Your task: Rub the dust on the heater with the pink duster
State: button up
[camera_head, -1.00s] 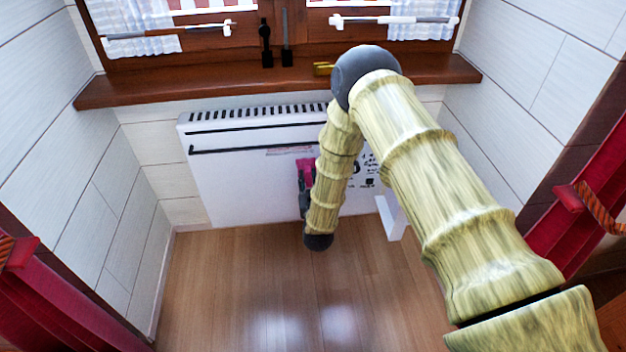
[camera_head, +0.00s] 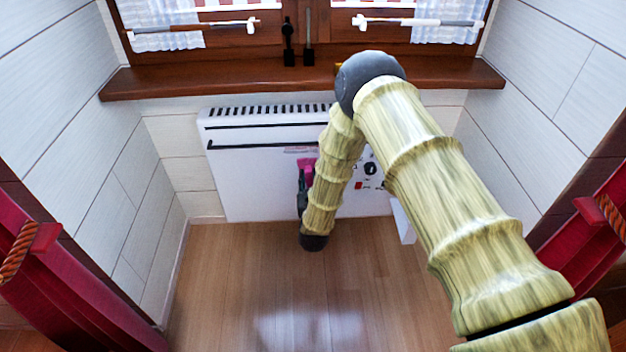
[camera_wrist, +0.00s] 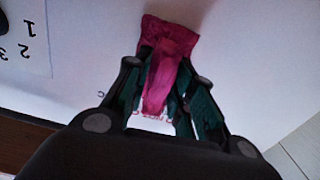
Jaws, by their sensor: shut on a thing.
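The heater (camera_head: 255,180) is a white panel with black slots along its top, set under the window sill. Dark marks and a knob (camera_head: 370,169) show on its right part, partly behind my arm. My gripper (camera_head: 305,180) is in front of the heater's middle. In the wrist view, my gripper (camera_wrist: 165,75) is shut on the pink duster (camera_wrist: 172,38), whose crumpled cloth lies against or just off the white surface. The duster (camera_head: 308,165) is a small pink patch in the head view. I cannot make out dust clearly.
A brown wooden sill (camera_head: 220,79) juts out above the heater. Pale panelled walls close in on both sides, with red curtains (camera_head: 60,285) at the left and right. A white upright piece (camera_head: 403,222) stands at the heater's right. The wooden floor (camera_head: 250,290) is clear.

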aim_at(299, 173)
jog(key=a, duration=0.3)
jog(key=shift+s+a, duration=0.1)
jog(key=shift+a, duration=0.05)
dwell(0.3)
jog(key=s+p, duration=0.3)
jog(key=s, duration=0.3)
dwell(0.6)
jog(key=s+p, duration=0.1)
jog(key=s, duration=0.2)
dwell(0.6)
